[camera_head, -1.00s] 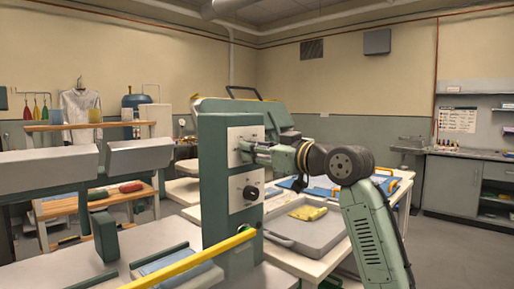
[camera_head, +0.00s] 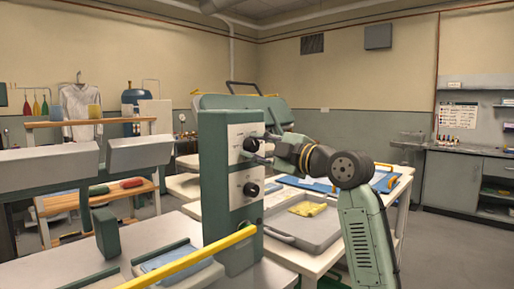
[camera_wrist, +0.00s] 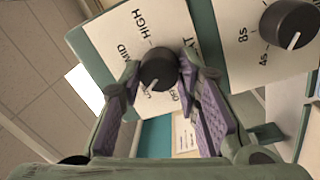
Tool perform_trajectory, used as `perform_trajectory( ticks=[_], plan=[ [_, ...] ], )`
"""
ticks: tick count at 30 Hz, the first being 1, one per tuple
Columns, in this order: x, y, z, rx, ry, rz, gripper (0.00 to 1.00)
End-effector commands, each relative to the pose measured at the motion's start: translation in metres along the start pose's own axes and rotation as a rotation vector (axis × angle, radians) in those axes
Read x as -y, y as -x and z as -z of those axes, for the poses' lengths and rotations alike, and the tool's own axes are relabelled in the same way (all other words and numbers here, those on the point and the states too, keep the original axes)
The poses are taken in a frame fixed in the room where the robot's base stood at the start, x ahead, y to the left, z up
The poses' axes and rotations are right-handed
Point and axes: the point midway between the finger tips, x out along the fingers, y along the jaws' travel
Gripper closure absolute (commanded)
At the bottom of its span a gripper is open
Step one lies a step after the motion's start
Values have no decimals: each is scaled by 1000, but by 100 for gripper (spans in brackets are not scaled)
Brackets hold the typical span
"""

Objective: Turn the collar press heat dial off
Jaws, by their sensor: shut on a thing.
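The heat dial (camera_wrist: 157,68) is a dark round knob on a white panel marked HIGH, MID and, partly covered, LOW and OFF. A pale mark on its lower edge seems to point between LOW and OFF; I cannot tell exactly. My gripper (camera_wrist: 163,76) has its purple-padded fingers on either side of this dial, shut on it. In the head view the dial (camera_head: 251,144) is the upper knob on the green column (camera_head: 215,215) of the press, with my gripper (camera_head: 259,149) at it from the right.
A second dark knob, the timer dial (camera_wrist: 288,25), marked in seconds, sits beside the heat dial; it is the lower knob (camera_head: 251,189) in the head view. A yellow bar (camera_head: 190,262) runs in front of the column. A grey tray (camera_head: 305,228) with a yellow cloth stands right.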

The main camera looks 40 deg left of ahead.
Motion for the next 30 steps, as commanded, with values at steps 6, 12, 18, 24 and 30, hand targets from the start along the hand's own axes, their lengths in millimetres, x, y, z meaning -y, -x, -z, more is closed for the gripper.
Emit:
perform_trajectory(
  ticks=[6,12,18,24,30],
  plan=[
    [2,0,0,-14,205,2,98],
    [2,-1,-1,-25,393,1,98],
    [2,0,-1,-38,582,1,98],
    [2,0,-2,-48,751,0,98],
    [2,0,-2,-55,882,-1,98]
  ],
)
